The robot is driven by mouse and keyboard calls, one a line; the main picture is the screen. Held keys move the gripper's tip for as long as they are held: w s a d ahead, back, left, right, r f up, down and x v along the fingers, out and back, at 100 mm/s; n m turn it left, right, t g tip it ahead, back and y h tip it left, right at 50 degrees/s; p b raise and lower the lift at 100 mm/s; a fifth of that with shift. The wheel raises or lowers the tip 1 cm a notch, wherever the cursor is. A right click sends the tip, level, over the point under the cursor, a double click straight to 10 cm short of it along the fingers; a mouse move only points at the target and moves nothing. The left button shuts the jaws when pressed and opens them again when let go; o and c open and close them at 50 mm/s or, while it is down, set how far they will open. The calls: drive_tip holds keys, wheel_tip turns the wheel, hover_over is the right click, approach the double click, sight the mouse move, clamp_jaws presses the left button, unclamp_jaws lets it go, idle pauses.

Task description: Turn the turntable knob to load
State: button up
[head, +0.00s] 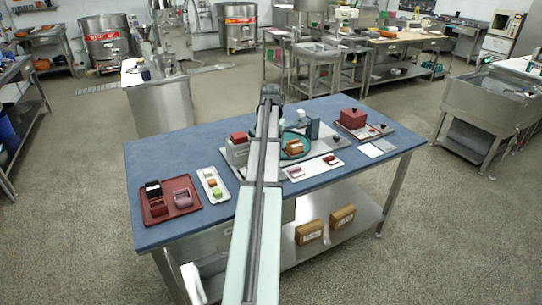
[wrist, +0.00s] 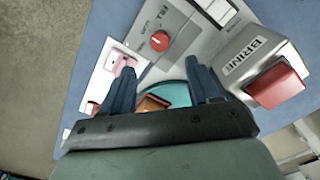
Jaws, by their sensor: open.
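The red turntable knob (wrist: 160,41) is on a grey panel near the top of the wrist view. It has a light pointer mark, and printed labels surround it; one appears to read FILL, the others are hard to read. My gripper (wrist: 162,68) is open and empty, its dark fingers apart and pointing toward the panel. The knob lies beyond the fingertips, apart from them. The teal turntable (wrist: 180,93) shows between the fingers, with an orange-brown block (wrist: 152,103) on it. The turntable also shows in the head view (head: 304,139). There, my arm hides the knob.
A grey BRINE box (wrist: 240,58) with a red block (wrist: 278,86) stands close right of my fingers. A pink piece (wrist: 123,62) is near the left finger. On the blue table (head: 160,228) are a dark red tray (head: 184,209), a white tray (head: 222,197) and a red box (head: 352,118).

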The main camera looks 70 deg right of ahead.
drive_tip(key=shift+r, duration=2)
